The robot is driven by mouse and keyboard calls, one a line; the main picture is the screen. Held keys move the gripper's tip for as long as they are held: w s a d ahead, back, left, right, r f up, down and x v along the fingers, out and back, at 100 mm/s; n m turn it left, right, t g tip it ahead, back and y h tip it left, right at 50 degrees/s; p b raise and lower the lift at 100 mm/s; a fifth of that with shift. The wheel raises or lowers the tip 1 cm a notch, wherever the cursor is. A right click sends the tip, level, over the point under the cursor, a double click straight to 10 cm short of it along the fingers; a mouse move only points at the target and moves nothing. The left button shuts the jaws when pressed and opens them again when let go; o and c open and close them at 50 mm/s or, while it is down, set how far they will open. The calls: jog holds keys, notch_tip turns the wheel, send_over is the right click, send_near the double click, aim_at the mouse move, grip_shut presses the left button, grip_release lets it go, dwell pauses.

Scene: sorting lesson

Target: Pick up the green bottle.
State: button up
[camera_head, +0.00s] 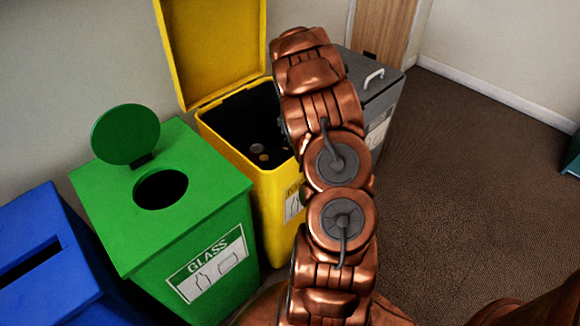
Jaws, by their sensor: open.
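I see no green bottle in this view. My copper arm rises through the middle of the picture, in front of the yellow bin and the grey bin. My gripper is not in view; no fingers show. The arm hides part of the yellow bin's opening and front. A few small, pale round things (257,149) lie inside the yellow bin, too small to identify.
A green bin (215,190) labelled GLASS has a round hole and a raised round lid. Left is a blue bin (50,285) with a slot. The yellow bin (220,135) stands open; the grey bin (380,100) is shut. Brown floor at right is mostly clear.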

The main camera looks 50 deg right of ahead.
jog(key=shift+f, duration=0.25)
jog(key=shift+c, duration=0.3)
grip_shut()
